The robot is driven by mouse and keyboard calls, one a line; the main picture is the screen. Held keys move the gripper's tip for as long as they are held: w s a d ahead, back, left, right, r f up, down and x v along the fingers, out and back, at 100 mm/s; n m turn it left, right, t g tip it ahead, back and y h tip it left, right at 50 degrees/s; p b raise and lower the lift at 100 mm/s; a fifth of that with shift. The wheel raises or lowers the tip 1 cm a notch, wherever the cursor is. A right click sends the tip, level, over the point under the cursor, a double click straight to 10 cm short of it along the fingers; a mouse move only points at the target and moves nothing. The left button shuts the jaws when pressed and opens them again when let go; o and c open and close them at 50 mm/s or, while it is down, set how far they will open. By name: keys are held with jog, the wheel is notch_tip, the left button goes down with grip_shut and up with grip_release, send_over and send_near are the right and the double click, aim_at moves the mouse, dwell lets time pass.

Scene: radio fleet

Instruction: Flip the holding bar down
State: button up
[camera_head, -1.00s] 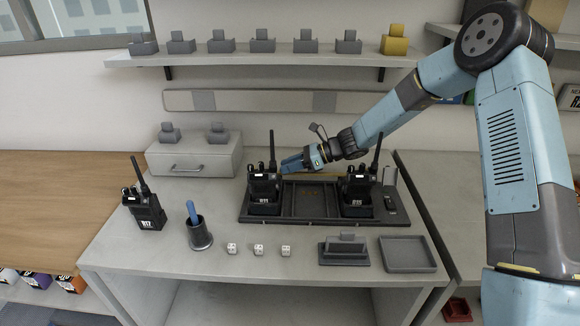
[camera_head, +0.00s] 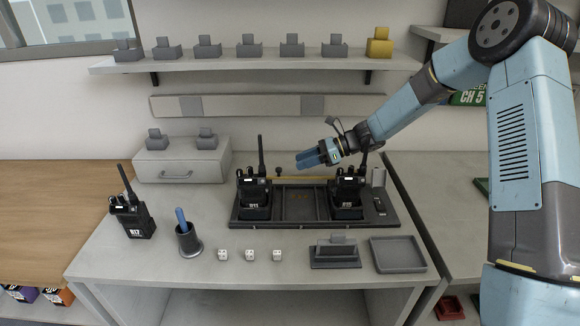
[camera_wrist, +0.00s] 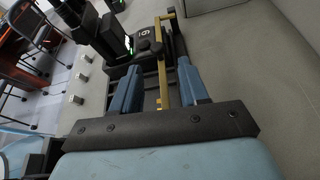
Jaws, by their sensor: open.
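The holding bar (camera_head: 300,179) is a thin yellow bar along the back of the black charging tray (camera_head: 290,218). A small dark knob (camera_head: 278,171) stands near its left end. In the wrist view the bar (camera_wrist: 162,85) runs lengthwise between my fingers as seen from above. My gripper (camera_head: 303,158) is open and empty, above and behind the tray's back edge; its two blue fingers (camera_wrist: 157,75) show apart in the wrist view, with no clear contact on the bar. Radio R11 (camera_head: 254,192) stands in the tray's left slot, and another radio (camera_head: 347,192) in its right slot.
Radio R17 (camera_head: 133,217) and a dark cup (camera_head: 189,240) stand on the left. White dice (camera_head: 250,255), a grey stand (camera_head: 335,254) and an empty shallow tray (camera_head: 398,255) lie in front. A drawer box (camera_head: 183,166) stands back left; a shelf (camera_head: 255,62) runs above.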

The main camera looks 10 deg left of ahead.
jog(key=v, duration=0.5)
jog(key=shift+c, duration=0.4)
